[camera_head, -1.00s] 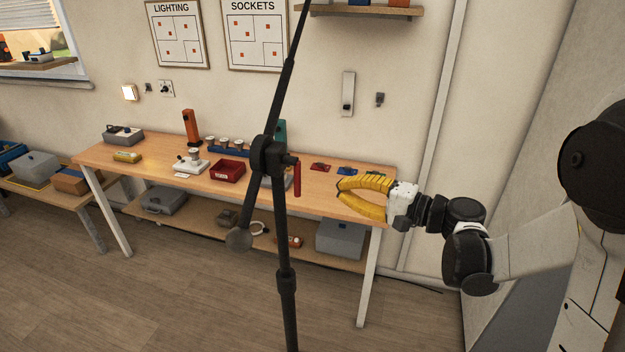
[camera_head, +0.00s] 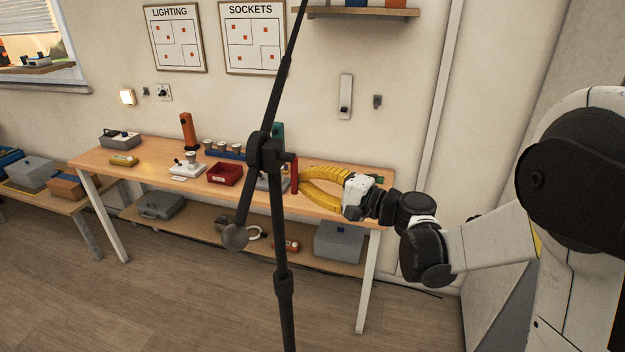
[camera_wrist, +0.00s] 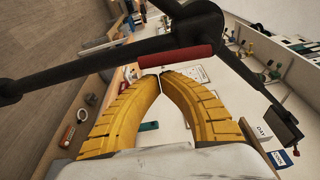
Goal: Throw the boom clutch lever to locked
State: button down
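The boom clutch lever has a red handle (camera_head: 295,175) and sits on the dark clutch joint (camera_head: 268,152) of the black boom stand (camera_head: 280,235). In the head view the handle hangs down on the right of the joint. My gripper (camera_head: 300,177) has yellow fingers and comes from the right, its tips at or very near the handle. In the wrist view the red handle (camera_wrist: 175,56) lies across, just beyond the fingertips (camera_wrist: 160,76). The tips nearly meet, with nothing seen between them. Whether they touch the handle is not clear.
The boom pole (camera_head: 283,85) slants up and its round counterweight (camera_head: 235,236) hangs at lower left. Behind stands a wooden workbench (camera_head: 150,165) with a red bin (camera_head: 225,174) and other parts. A lower shelf holds a grey box (camera_head: 338,240). The floor in front is open.

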aim_at(296, 192)
jog(key=shift+s+a, duration=0.1)
jog(key=shift+s, duration=0.1)
jog(key=shift+s+a+f+m, duration=0.2)
jog(key=shift+s+m, duration=0.3)
jog(key=shift+m, duration=0.3)
dwell(0.3)
jog(key=s+m+p, duration=0.1)
jog(key=m, duration=0.1)
jog(key=s+a+m+g+p, duration=0.1)
jog(key=m, duration=0.1)
jog(key=s+m+g+p, duration=0.1)
jog(key=s+m, duration=0.1)
jog(key=shift+a+r+h, duration=0.2)
jog(key=shift+r+h, duration=0.2)
jog(key=shift+s+a+r+m+g+p, duration=0.15)
jog(key=shift+s+r+m+g+p, duration=0.15)
jog(key=shift+m, duration=0.25)
jog(key=shift+s+a+r+m+g+p, duration=0.1)
jog(key=shift+s+r+m+g+p, duration=0.1)
jog(key=shift+s+m+g+p, duration=0.25)
jog(key=s+r+m, duration=0.1)
jog(key=r+m+g+p, duration=0.1)
jog(key=m, duration=0.1)
jog(key=shift+s+a+r, duration=0.15)
jog(key=shift+s+a, duration=0.2)
jog(key=shift+s, duration=0.05)
jog(key=shift+r+p, duration=0.15)
jog(key=shift+p, duration=0.2)
